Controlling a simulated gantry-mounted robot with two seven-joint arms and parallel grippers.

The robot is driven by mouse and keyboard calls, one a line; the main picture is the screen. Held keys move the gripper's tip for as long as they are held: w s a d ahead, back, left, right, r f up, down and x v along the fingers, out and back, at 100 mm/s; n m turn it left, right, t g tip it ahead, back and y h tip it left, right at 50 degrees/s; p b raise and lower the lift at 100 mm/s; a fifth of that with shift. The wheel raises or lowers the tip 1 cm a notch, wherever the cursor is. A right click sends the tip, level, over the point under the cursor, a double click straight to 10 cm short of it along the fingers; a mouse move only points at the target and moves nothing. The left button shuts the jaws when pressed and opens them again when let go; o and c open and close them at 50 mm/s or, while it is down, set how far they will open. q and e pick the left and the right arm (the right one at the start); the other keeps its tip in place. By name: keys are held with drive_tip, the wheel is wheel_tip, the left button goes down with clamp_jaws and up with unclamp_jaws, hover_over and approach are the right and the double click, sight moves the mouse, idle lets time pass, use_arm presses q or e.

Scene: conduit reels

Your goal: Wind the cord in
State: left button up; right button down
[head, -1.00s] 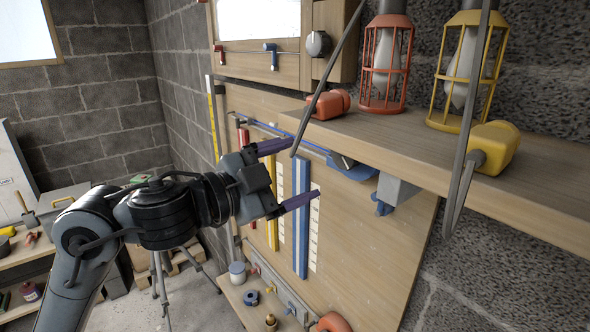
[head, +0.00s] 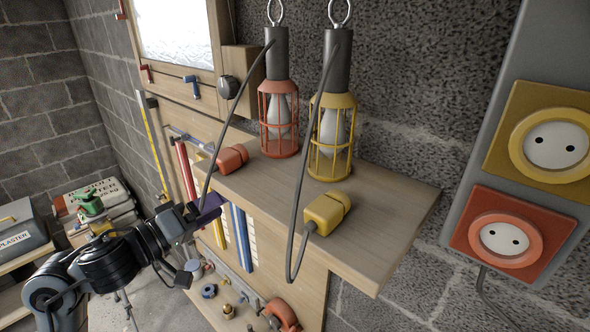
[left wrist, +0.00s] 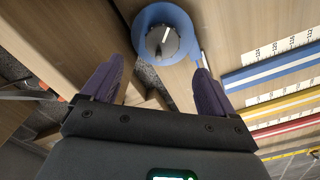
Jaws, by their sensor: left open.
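Two dark cords hang in the head view. The other cord (head: 296,215) hangs from the yellow caged lamp (head: 333,130) in a loop below the shelf and rises to the yellow plug (head: 326,212). My left gripper (head: 203,236), with purple fingers, is open below and left of the shelf. The left wrist view shows the open gripper (left wrist: 158,88) facing a blue round part (left wrist: 177,17) with a grey knob (left wrist: 162,42), nothing between the fingers.
The wooden shelf (head: 400,215) juts out above and right of my gripper. A yellow socket (head: 556,144) and a red socket (head: 504,239) are on a grey panel at right. Blue, yellow and red strips with scales run beside the knob in the left wrist view.

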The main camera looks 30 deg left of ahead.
use_arm(q)
drive_tip(key=x, duration=1)
drive_tip(key=shift+w+f+n, duration=0.15)
drive_tip(key=shift+w+n, duration=0.15)
drive_tip(key=shift+n, duration=0.1)
drive_tip(key=shift+c, duration=0.3)
drive_tip(key=c, duration=1)
drive_tip(key=shift+m, duration=0.3)
